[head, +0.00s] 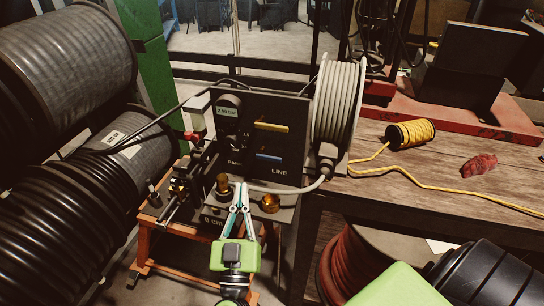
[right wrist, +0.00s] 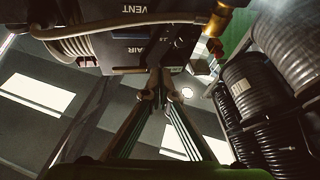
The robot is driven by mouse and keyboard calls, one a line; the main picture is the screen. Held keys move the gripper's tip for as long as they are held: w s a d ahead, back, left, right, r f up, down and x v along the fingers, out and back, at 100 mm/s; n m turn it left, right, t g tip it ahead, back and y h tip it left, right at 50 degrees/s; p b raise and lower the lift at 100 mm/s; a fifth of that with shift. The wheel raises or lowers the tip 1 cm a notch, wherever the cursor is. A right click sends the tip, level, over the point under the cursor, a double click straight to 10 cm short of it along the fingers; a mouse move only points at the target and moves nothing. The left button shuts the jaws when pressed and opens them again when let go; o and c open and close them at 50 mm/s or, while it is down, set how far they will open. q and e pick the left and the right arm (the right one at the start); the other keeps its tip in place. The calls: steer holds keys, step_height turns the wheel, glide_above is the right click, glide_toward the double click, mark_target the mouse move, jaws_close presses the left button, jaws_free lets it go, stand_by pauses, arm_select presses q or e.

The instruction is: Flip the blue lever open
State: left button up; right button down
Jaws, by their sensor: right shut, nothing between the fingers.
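The blue lever (head: 268,157) is on the front of the dark crimper panel (head: 290,108), below a yellow lever (head: 272,127). It looks roughly level, and I cannot tell its exact setting. My right gripper (head: 240,186) is shut and empty, in front of the panel's lower part, below and left of the blue lever in the head view. In the right wrist view its fingertips (right wrist: 160,76) meet just below the panel with the AIR and VENT lettering (right wrist: 137,28). Contact with the panel cannot be told. My left gripper is not in view.
A grey hose reel (head: 338,100) is at the panel's right, with a grey hose curving below the levers. Brass fittings (head: 270,202) sit near the gripper. Large black hose reels (head: 70,60) fill the left. A wooden table (head: 400,178) holds a yellow cord spool (head: 410,133).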

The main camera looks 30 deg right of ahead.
steer(key=s+d+r+m+g+h, duration=0.1)
steer(key=r+m+g, duration=0.1)
steer(key=s+d+r+m+g+h, duration=0.1)
steer(key=s+d+g+h, duration=0.1)
steer(key=shift+d+r+m, duration=0.2)
steer(key=shift+r+m, duration=0.2)
step_height(320, 180, up, 3)
steer(key=p, duration=0.4)
glide_above(272, 161)
steer(key=s, duration=0.1)
steer(key=shift+s+a+f+b, duration=0.15)
steer(key=shift+a+f, duration=0.1)
steer(key=shift+f, duration=0.4)
steer(key=shift+s+a+f+b, duration=0.15)
steer(key=shift+a+f, duration=0.1)
steer(key=shift+f, duration=0.95)
steer(key=shift+f, duration=0.15)
